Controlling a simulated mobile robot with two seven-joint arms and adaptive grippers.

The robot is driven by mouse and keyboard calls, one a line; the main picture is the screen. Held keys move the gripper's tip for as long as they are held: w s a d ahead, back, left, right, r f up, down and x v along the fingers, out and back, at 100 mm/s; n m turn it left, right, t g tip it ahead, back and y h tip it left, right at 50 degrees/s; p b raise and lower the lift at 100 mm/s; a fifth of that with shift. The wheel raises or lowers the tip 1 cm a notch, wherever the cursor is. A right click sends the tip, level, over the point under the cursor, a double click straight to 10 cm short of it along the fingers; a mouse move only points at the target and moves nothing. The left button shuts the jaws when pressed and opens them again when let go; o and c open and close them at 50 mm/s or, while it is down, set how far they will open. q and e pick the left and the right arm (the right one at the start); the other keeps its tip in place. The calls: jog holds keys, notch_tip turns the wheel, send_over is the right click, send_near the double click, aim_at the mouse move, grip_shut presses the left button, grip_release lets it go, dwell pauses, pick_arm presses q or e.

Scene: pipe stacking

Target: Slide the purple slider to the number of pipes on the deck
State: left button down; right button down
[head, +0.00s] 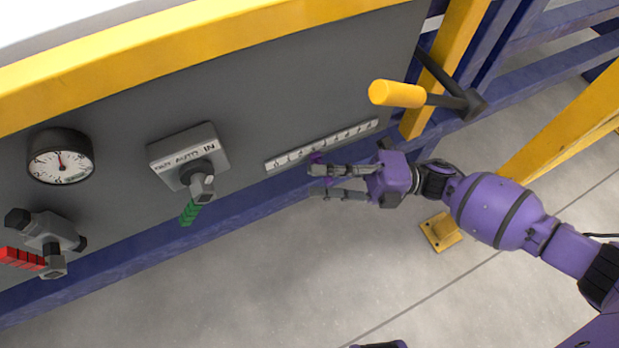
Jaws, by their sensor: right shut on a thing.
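The white number scale (287,158) is a slanted strip on the grey panel, with small digits too small to read surely. The purple slider (317,157) shows as a small purple piece at the scale's lower edge, left of its middle. My right gripper (316,182) comes in from the right, just below the scale. Its fingers lie around the slider's lower part and are shut on it, hiding much of it. My left gripper is not in view. No pipes or deck can be made out.
A yellow-handled lever (397,94) sticks out above my right gripper. A selector switch (190,160) with a green handle, a gauge (60,157) and a red-handled valve (45,243) are on the panel's left. A yellow post (565,125) stands at right.

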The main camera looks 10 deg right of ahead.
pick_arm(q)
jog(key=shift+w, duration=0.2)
pick_arm(e)
jog(key=shift+w+r, duration=0.1)
jog(key=shift+r, duration=0.4)
jog(key=c, duration=1.8)
grip_release()
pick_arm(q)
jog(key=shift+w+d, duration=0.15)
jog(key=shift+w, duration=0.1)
pick_arm(e)
jog(key=shift+o, duration=0.2)
jog(key=shift+f, duration=0.1)
jog(key=shift+f, duration=0.1)
jog(key=shift+d+f, duration=0.1)
jog(key=shift+d, duration=0.2)
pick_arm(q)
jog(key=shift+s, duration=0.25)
pick_arm(e)
jog(key=v, duration=0.6)
jog(key=shift+d, duration=0.4)
